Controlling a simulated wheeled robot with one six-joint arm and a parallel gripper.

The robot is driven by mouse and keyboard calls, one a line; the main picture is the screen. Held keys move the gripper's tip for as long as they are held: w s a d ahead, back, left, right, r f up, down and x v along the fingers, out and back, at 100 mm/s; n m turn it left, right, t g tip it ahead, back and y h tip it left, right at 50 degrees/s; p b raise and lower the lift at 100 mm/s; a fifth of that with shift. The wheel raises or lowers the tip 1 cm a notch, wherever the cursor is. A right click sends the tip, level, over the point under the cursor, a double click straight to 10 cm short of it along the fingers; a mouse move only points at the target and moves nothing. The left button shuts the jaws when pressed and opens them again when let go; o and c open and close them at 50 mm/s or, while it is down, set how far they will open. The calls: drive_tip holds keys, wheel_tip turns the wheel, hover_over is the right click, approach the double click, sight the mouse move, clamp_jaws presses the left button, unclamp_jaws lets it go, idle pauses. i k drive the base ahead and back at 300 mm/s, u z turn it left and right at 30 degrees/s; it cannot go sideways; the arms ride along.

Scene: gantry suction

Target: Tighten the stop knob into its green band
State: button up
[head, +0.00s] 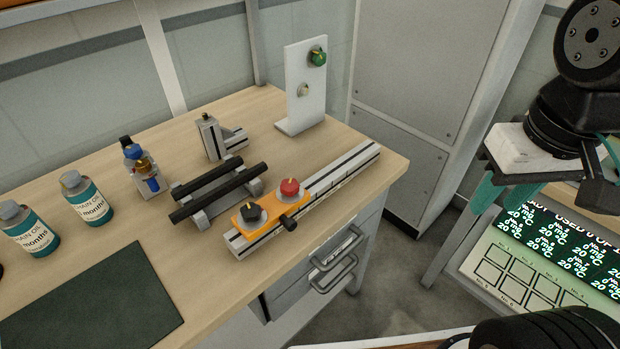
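An orange carriage (270,212) sits on a slotted aluminium rail (345,173) near the bench's right edge. On its top are a black knob (250,211) and a red knob (289,187), each with a light pointer mark. A smaller black knob (289,223) sticks out of its front side. I cannot tell which of these is the stop knob, and no green band is readable at this size. My gripper (494,206) hangs at the far right, away from the bench and all knobs. Its two teal fingers are apart with nothing between them.
A white upright panel (305,95) at the back carries a green knob (318,58) and a pale knob (303,90). Black bars (220,190) lie behind the carriage. Bottles (87,200) and a dark mat (90,303) are left. A lit display panel (560,255) is below my gripper.

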sight(251, 212)
drive_tip(key=z, duration=0.25)
drive_tip(key=k, duration=0.65)
drive_tip(key=u, duration=0.95)
drive_tip(key=i, duration=0.5)
